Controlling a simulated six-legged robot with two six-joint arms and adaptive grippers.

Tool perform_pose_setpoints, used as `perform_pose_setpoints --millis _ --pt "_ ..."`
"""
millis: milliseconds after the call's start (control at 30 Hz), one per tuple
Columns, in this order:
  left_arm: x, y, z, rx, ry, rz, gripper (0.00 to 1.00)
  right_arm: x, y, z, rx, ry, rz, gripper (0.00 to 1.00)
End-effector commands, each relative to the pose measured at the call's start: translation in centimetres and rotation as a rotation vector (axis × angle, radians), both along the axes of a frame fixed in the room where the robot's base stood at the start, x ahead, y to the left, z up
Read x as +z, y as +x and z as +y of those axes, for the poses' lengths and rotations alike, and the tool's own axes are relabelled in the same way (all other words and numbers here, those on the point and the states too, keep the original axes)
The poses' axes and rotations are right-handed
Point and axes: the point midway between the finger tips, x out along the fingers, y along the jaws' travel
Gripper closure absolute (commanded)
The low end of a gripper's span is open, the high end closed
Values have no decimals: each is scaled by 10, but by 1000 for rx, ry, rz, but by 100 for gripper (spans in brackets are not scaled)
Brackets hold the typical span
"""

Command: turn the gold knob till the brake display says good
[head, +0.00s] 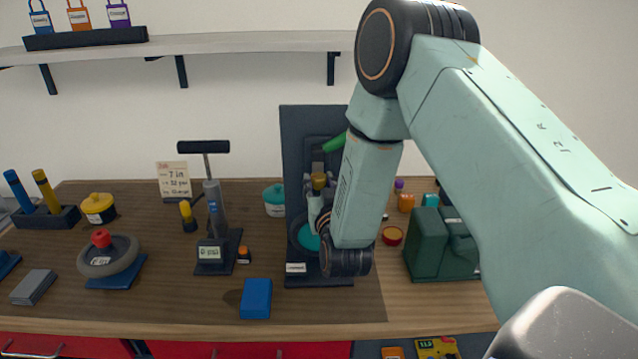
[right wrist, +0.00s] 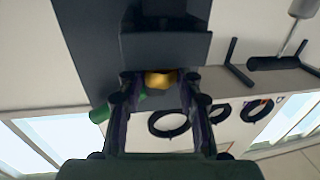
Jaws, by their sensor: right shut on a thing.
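In the right wrist view the gold knob (right wrist: 160,79) shows between the two fingertips (right wrist: 160,87). A green lever (head: 334,143) sticks out just above the knob. I cannot make out a brake display reading; my arm hides part of the stand. My left gripper is not in view.
A grey pump (head: 212,195) with a black handle stands left of the stand. A blue block (head: 256,298) lies at the front, and a dark green box (head: 428,244) stands to the right. A wheel (head: 108,258) rests at the left. A shelf (head: 240,43) runs above.

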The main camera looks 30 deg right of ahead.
Motion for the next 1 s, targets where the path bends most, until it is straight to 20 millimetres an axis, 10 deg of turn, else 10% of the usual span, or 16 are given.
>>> perform_pose_setpoints --millis 1000 --pt "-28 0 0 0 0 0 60 0 7 10 -429 -2 -4 97"
